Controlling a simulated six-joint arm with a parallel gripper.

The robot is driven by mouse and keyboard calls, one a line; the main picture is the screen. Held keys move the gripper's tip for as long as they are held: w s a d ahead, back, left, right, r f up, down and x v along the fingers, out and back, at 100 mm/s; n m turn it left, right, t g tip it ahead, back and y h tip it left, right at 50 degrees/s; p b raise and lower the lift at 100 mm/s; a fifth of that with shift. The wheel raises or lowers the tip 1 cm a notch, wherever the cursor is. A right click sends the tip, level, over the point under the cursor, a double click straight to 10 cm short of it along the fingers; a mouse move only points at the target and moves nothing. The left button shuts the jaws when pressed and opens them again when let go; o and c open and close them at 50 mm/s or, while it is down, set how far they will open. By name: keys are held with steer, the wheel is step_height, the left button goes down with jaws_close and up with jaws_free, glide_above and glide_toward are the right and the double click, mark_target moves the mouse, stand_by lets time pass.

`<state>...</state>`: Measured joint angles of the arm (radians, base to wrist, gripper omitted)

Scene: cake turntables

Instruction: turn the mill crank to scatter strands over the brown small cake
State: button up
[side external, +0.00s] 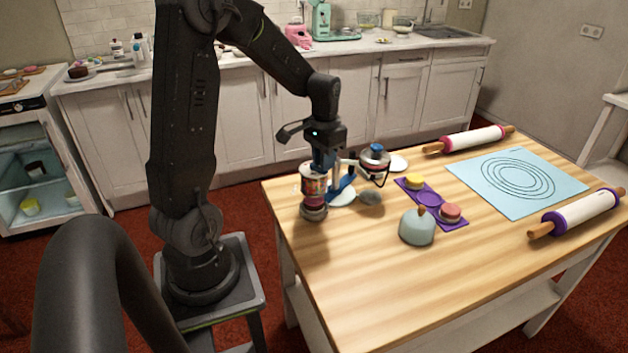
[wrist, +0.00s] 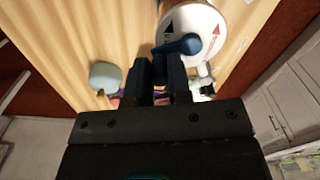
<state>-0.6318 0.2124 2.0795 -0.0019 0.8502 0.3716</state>
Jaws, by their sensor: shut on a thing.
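The mill (side external: 313,183) is a clear jar with colourful strands inside, near the table's left edge. Its white top (wrist: 190,28) carries arrows and a blue crank (wrist: 185,45) in the wrist view. My gripper (side external: 322,163) points down at the mill's top. Its fingers (wrist: 160,78) are closed together at the crank's end, shut on the crank handle; the handle is mostly hidden between them. A dark brown layer (side external: 313,203), apparently the brown small cake, shows right under the jar on a grey round base (side external: 314,214). Its top is hidden.
A purple tray (side external: 430,200) holds a yellow cake (side external: 414,182) and a pink-topped cake (side external: 450,211). A pale blue dome with a knob (side external: 417,228) stands in front. A blue mat (side external: 517,180) lies between two rolling pins. The near tabletop is clear.

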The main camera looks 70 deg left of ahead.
steer(key=shift+w+a, duration=0.25)
steer(key=shift+a, duration=0.05)
steer(key=shift+w+a, duration=0.4)
steer(key=shift+a, duration=0.05)
steer(key=shift+w+a, duration=0.15)
steer(key=shift+a, duration=0.45)
